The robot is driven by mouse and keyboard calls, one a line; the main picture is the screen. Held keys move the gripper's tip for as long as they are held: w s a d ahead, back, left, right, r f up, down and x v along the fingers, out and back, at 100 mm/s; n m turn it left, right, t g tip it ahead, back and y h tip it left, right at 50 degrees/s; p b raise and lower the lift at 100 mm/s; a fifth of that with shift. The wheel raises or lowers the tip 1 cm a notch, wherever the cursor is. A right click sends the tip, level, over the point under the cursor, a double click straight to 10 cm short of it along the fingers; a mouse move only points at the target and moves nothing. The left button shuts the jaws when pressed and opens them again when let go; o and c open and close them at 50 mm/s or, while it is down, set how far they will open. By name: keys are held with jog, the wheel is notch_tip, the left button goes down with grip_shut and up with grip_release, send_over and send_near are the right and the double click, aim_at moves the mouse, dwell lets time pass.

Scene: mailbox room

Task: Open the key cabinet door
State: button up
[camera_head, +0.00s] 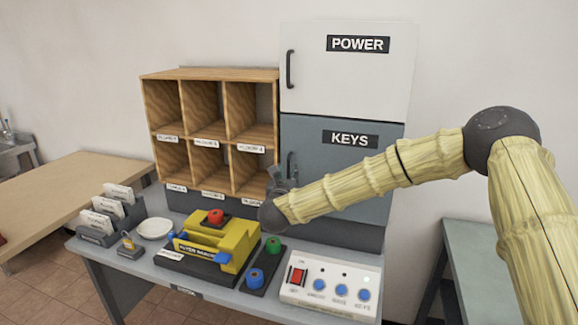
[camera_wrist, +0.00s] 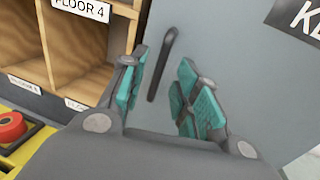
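The key cabinet door (camera_head: 345,190) is a grey-blue panel labelled KEYS, below the white POWER door, and it looks closed. Its dark upright handle (camera_head: 291,163) is near the door's left edge, partly hidden by my gripper (camera_head: 281,181). In the wrist view the handle (camera_wrist: 161,65) stands between the lines of my two teal-padded fingers, beyond the tips. My gripper (camera_wrist: 163,90) is open and empty in front of the door, with a clear gap between the fingers. I cannot tell whether a finger touches the door.
The white POWER cabinet (camera_head: 350,75) is above. A wooden pigeonhole shelf (camera_head: 210,72) stands directly to the left. Below on the desk are a yellow machine (camera_head: 225,240) with a red knob, a white button panel (camera_head: 330,285), a bowl (camera_head: 154,228) and card holders.

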aim_at(288, 169)
jog(key=shift+w+d+p, duration=0.15)
jog(key=shift+w+p, duration=0.1)
jog(key=shift+w, duration=0.9)
jog(key=shift+w+d+p, duration=0.15)
jog(key=shift+w+p, duration=0.1)
jog(key=shift+w, duration=0.85)
jog(key=shift+c, duration=0.5)
grip_shut()
